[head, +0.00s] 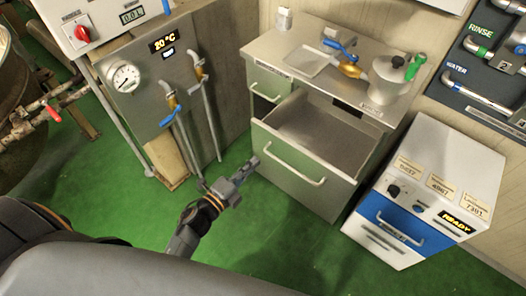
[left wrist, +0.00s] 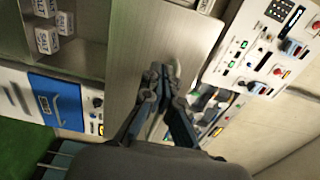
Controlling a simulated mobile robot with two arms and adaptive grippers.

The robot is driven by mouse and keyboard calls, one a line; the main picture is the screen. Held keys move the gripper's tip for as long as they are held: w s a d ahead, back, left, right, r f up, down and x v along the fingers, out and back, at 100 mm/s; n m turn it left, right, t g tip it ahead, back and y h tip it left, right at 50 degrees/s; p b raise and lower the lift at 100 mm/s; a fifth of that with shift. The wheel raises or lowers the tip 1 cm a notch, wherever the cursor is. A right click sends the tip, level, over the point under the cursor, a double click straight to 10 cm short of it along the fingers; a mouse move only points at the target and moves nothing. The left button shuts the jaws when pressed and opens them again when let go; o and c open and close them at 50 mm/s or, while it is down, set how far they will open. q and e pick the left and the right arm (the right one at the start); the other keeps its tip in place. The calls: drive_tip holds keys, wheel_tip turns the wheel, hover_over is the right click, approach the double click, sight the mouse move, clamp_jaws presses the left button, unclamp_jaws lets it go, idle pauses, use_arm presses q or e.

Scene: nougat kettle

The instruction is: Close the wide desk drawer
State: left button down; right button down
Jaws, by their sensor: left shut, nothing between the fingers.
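The wide desk drawer (head: 321,136) is pulled out of the grey desk in the head view, and its visible inside looks empty. Its front carries a long pale bar handle (head: 296,168). My left gripper (head: 252,163) is shut and empty, just left of the drawer front, close to the handle's left end. I cannot tell whether it touches the front. In the left wrist view, the shut fingers (left wrist: 161,72) lie in front of a flat grey panel (left wrist: 150,38), with a pale curved piece beside the tips. My right gripper is not in view.
A white and blue machine (head: 436,190) stands right of the drawer. A small closed drawer (head: 267,84) sits left of it. A grey cabinet with taps (head: 165,90) stands at left. The desk top holds a sink and a metal pot (head: 387,78). Green floor in front is clear.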

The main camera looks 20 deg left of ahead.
sight(263, 153)
use_arm(q)
drive_tip(key=x, duration=0.5)
drive_tip(key=shift+w, duration=0.15)
